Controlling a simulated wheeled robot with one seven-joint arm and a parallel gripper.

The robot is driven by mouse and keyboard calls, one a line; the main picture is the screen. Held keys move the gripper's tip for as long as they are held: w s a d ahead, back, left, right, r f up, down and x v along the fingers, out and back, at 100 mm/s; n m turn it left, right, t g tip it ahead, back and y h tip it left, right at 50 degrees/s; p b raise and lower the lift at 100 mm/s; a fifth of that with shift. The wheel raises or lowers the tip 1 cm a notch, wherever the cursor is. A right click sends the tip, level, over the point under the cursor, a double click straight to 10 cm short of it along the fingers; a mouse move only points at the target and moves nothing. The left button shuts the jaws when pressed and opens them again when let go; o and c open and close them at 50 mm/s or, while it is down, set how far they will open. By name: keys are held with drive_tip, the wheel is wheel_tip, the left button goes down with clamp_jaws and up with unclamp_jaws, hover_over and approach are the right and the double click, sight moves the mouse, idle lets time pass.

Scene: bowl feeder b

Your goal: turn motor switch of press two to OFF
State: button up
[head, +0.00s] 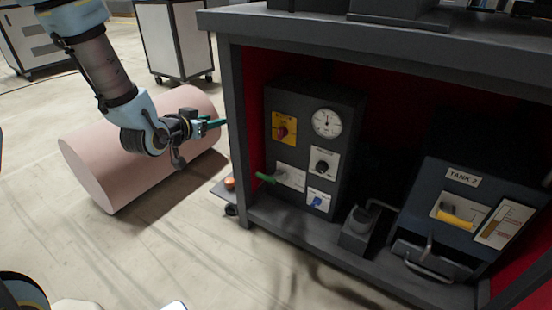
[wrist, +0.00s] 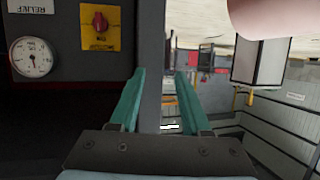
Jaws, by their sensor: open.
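A dark control box (head: 316,110) stands inside the grey bench, at its left end. Its upper left has a yellow plate with a red rotary switch (head: 283,131), probably the motor switch; I cannot read its setting or a press number. The switch also shows in the wrist view (wrist: 100,22), upper left, where the picture looks upside down. My gripper (head: 216,123) is outside the bench's left post, apart from the switch. In the wrist view its green fingers (wrist: 160,74) are apart with nothing between them.
The box also carries a round gauge (head: 326,122), a black knob (head: 321,168), a green lever (head: 266,178) and a blue knob (head: 317,201). The bench's left post (head: 235,140) stands between my gripper and the box. A pink cylinder (head: 110,165) lies behind my arm. A TANK 2 unit (head: 462,180) is at right.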

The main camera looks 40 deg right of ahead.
sight(279, 130)
drive_tip(key=s+d+f+m+g+h+b, duration=0.2)
drive_tip(key=s+d+f+h+b, duration=0.3)
drive_tip(key=s+d+f+b, duration=0.35)
drive_tip(key=b+x, duration=0.1)
drive_tip(key=x, duration=0.4)
drive_tip(key=b+x, duration=0.2)
drive_tip(key=x, duration=0.3)
drive_tip(key=shift+w+d+f, duration=0.2)
drive_tip(key=shift+w, duration=0.05)
clamp_jaws()
